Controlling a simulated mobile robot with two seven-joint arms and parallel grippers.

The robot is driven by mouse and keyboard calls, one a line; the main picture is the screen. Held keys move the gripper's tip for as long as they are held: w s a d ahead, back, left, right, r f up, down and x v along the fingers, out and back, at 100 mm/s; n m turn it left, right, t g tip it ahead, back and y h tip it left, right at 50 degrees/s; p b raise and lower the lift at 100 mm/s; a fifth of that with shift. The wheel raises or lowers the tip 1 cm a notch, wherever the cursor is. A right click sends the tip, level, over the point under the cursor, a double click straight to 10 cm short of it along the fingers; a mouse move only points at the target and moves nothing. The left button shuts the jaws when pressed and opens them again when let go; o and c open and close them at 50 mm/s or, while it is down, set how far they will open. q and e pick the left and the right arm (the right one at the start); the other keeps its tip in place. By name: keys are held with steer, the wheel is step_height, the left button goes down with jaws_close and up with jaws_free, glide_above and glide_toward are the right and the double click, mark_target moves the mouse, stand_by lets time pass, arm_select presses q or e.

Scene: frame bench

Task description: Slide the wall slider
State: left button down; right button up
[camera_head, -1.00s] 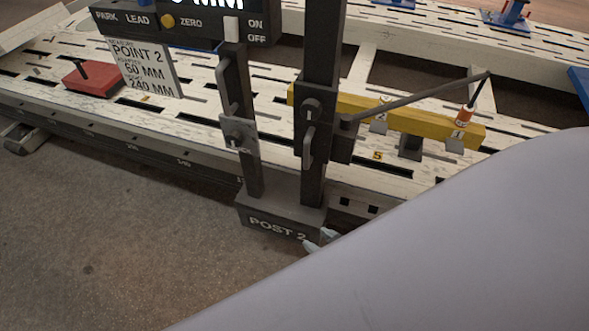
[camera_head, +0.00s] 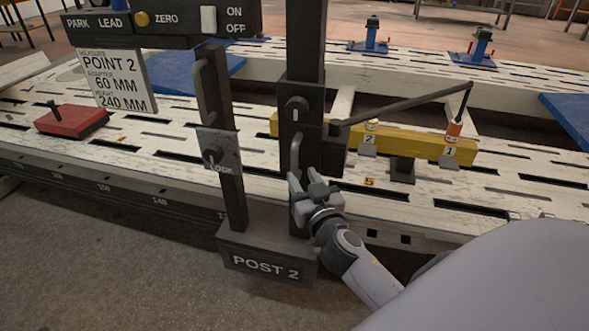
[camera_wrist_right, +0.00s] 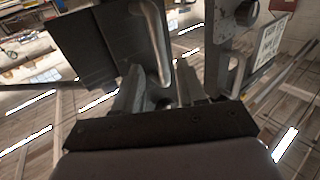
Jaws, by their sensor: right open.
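A dark measuring post marked POST 2 (camera_head: 265,262) has two uprights. Its right upright carries a dark carriage (camera_head: 330,150) with a knob and a vertical grey handle (camera_head: 295,155). My right gripper (camera_head: 303,183) is open at the lower end of that handle. In the right wrist view the same handle (camera_wrist_right: 155,40) runs down between the open fingers (camera_wrist_right: 160,88); I cannot tell whether they touch it. The left upright bears another handle (camera_head: 200,85) and a lock plate (camera_head: 218,150). My left gripper is not in view.
A control box (camera_head: 150,22) with a white switch tops the post, and a placard (camera_head: 118,82) hangs below. A thin arm (camera_head: 405,104) reaches from the carriage over a yellow beam (camera_head: 425,146). A red block (camera_head: 72,121) sits on the pale slotted bench (camera_head: 165,185).

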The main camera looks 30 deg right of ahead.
mark_target(296, 166)
steer(key=shift+x, duration=3.1)
jaws_close()
